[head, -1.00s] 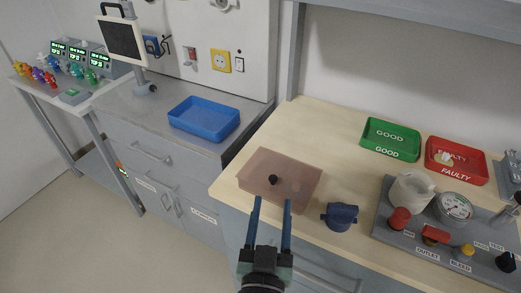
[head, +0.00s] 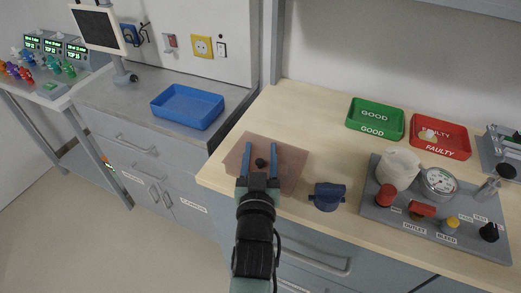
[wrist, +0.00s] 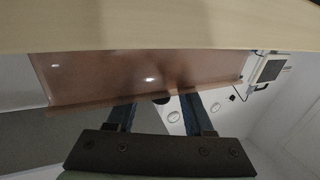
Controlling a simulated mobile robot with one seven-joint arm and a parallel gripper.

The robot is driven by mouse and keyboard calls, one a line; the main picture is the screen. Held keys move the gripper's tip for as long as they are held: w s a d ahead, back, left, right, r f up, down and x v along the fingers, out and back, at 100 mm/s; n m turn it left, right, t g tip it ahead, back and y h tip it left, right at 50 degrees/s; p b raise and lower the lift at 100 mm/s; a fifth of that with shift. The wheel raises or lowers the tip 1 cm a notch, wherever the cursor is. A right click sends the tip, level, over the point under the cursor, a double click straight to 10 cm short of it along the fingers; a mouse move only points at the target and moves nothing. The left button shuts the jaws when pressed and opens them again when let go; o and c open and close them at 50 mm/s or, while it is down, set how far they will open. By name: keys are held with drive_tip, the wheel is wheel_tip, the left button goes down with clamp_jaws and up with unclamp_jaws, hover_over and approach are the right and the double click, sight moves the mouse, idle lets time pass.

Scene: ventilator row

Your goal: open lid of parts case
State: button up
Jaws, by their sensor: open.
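The parts case (head: 288,168) is a flat box with a brownish, see-through lid, lying on the wooden worktop near its front left corner. Its lid looks closed. A black knob (head: 260,162) stands on the lid. My gripper (head: 260,150) is open, with its two blue fingers above the lid, one on each side of the knob in the head view. Whether the fingers touch the knob I cannot tell. In the wrist view the brown case (wrist: 150,78) spans the frame beyond the fingers, and the knob shows dark between them, partly hidden.
A dark blue part (head: 327,196) stands on the worktop right of the case. A grey test panel (head: 440,222) with knobs and gauge lies further right. Green (head: 375,119) and red (head: 440,136) trays sit behind. A blue tray (head: 187,106) is on the left counter.

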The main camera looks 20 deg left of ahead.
drive_tip(key=shift+w+a, duration=0.15)
drive_tip(key=shift+w, duration=0.25)
drive_tip(key=shift+c, duration=0.2)
clamp_jaws()
idle(1.1)
